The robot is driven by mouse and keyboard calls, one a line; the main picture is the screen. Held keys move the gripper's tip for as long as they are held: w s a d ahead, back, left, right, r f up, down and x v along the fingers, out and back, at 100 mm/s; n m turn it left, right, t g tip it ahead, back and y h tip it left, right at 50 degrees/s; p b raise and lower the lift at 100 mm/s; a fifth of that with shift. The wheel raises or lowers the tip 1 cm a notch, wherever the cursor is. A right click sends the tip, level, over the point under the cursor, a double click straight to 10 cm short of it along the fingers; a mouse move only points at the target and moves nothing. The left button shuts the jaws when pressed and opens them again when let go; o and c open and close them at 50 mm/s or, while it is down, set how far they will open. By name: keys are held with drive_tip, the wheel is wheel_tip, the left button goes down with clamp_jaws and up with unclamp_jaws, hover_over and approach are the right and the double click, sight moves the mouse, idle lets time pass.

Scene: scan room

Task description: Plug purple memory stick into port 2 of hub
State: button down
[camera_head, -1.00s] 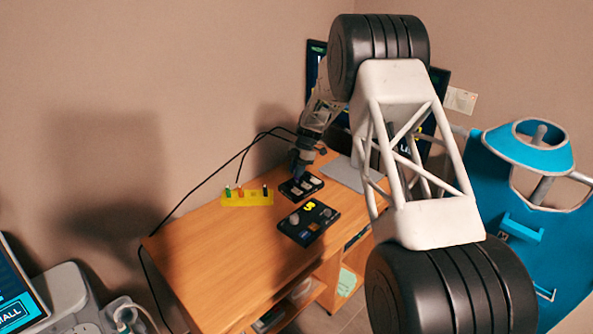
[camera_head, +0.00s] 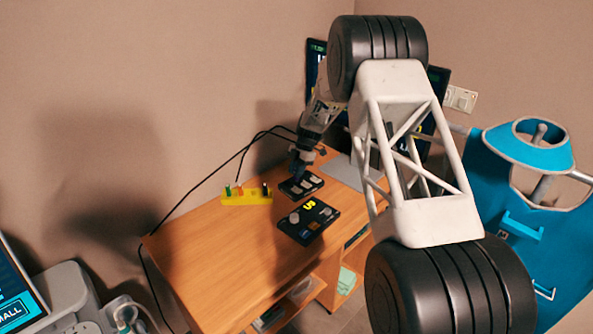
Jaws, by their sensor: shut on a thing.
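My gripper (camera_head: 298,175) is at the far part of the wooden desk, pointing down at the left side of a small black block with pale slots (camera_head: 313,183). This block looks like the hub; its port numbers cannot be read. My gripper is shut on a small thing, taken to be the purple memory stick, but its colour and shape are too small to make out. Whether it touches the hub cannot be told. A yellow holder (camera_head: 246,199) stands left of the hub with green, orange-red and dark sticks upright in it. No purple stick shows there.
A black panel with yellow lettering (camera_head: 308,220) lies on the desk in front of the hub. A grey pad (camera_head: 342,172) and monitors are behind to the right. A black cable (camera_head: 205,200) runs along the wall side. The desk's near left (camera_head: 215,250) is clear.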

drive_tip(key=shift+f, duration=0.1)
drive_tip(key=c, duration=0.7)
unclamp_jaws()
drive_tip(key=shift+c, duration=0.2)
drive_tip(key=shift+r, duration=3.5)
